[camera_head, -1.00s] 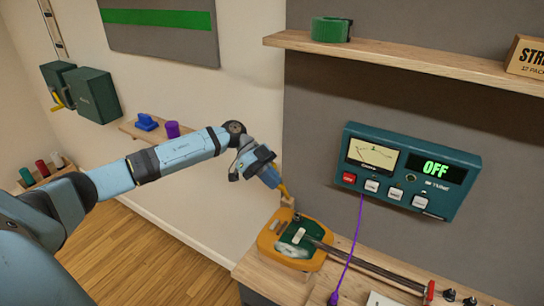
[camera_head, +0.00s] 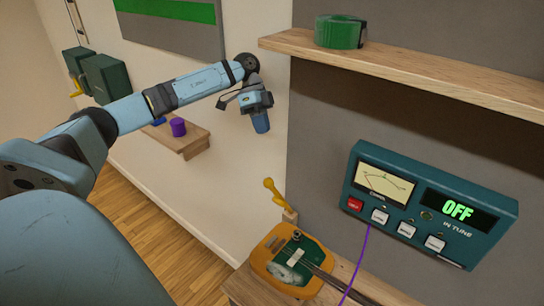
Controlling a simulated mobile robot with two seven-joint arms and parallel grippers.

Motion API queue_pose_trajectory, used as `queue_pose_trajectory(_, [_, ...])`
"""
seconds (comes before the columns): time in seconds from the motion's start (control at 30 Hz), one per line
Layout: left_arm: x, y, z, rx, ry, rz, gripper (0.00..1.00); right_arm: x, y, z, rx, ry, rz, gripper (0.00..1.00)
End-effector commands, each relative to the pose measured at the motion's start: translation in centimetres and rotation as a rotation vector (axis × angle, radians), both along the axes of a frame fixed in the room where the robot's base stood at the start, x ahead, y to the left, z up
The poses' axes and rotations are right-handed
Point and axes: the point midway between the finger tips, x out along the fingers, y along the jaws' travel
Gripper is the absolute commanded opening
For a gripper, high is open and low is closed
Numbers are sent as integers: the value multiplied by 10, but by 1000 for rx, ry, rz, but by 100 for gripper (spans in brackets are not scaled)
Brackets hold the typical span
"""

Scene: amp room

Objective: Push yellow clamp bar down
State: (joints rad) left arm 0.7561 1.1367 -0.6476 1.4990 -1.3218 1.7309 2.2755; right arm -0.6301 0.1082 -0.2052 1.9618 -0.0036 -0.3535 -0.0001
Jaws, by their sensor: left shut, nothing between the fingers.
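The yellow clamp bar (camera_head: 274,192) stands tilted up on a small light block at the back of an orange base with a green plate (camera_head: 262,246). A guitar-like neck runs from this plate to the lower right. My left gripper (camera_head: 261,125) is shut and empty, pointing down in the air above the bar and a little left of it in the picture, apart from it. My right gripper is out of view.
A teal tuner box (camera_head: 483,239) with a dial and an "OFF" display is on the grey wall at right. A purple cable (camera_head: 358,262) hangs from it. A wooden shelf (camera_head: 420,78) with a green roll (camera_head: 340,32) juts out above. A small shelf with a purple cup (camera_head: 178,127) is behind my left arm.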

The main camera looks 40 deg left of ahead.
Motion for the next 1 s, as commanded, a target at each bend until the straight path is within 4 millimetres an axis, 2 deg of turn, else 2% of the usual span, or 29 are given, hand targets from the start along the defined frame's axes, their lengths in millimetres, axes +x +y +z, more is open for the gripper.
queue_pose_trajectory(0.13, [0, -2, -2, -1, 0, -1, 0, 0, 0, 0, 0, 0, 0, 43])
queue_pose_trajectory(0.27, [-3, -8, -13, -2, 3, -2, 0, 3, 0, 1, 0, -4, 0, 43])
queue_pose_trajectory(0.47, [-9, -29, -50, -2, 2, -3, 0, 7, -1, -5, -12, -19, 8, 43])
queue_pose_trajectory(0.5, [-10, -33, -62, -2, 1, -4, 0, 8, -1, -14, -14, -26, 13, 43])
queue_pose_trajectory(0.7, [-16, -53, -94, -3, -1, -3, 0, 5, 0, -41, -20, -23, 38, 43])
queue_pose_trajectory(0.8, [-29, -61, -98, 0, 0, -3, 0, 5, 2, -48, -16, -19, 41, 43])
queue_pose_trajectory(1.0, [-43, -71, -102, -1, -1, -3, 0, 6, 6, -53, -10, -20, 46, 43])
